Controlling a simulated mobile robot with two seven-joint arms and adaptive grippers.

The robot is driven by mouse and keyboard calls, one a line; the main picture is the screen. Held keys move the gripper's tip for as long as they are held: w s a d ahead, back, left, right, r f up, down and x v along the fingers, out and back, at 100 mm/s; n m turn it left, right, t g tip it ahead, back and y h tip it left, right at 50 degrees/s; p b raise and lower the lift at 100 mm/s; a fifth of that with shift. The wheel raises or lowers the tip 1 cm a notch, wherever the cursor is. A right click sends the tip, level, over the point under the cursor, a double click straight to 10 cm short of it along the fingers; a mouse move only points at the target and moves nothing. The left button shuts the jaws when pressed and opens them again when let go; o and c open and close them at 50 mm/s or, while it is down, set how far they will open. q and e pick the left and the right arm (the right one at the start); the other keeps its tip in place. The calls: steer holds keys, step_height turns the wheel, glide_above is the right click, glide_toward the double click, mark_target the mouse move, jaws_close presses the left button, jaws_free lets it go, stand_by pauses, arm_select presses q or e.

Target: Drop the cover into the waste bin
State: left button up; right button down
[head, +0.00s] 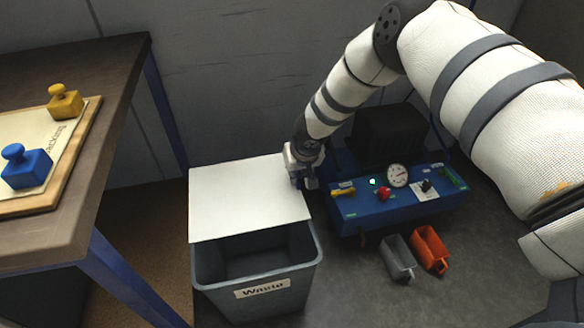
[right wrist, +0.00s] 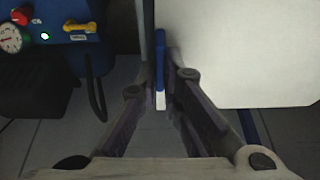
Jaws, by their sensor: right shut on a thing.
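The cover (head: 245,195) is a flat white panel. In the head view it lies level over the back part of the waste bin (head: 255,293), a grey open-topped bin with a "Waste" label. The front part of the bin's opening shows uncovered. I cannot tell whether the cover touches the rim. My right gripper (head: 305,182) is at the cover's right edge, shut on it. In the right wrist view the cover (right wrist: 235,55) fills the upper right, and a narrow blue strip (right wrist: 160,60) stands between the fingers (right wrist: 160,95). My left gripper is out of view.
A blue machine (head: 400,203) with a gauge and knobs stands close right of my gripper. Grey (head: 397,258) and orange (head: 430,249) scoops lie on the floor before it. At left, a table (head: 95,165) bears a board with blue (head: 26,167) and yellow (head: 65,102) weights.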

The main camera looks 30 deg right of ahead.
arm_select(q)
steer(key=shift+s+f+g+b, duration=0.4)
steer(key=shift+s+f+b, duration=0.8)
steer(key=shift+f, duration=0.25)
arm_select(e)
step_height(320, 180, down, 10)
steer(key=shift+f, duration=0.2)
steer(key=c, duration=1.7)
jaws_free()
steer(key=shift+o, duration=0.7)
steer(key=shift+s, duration=0.1)
steer(key=o, duration=0.7)
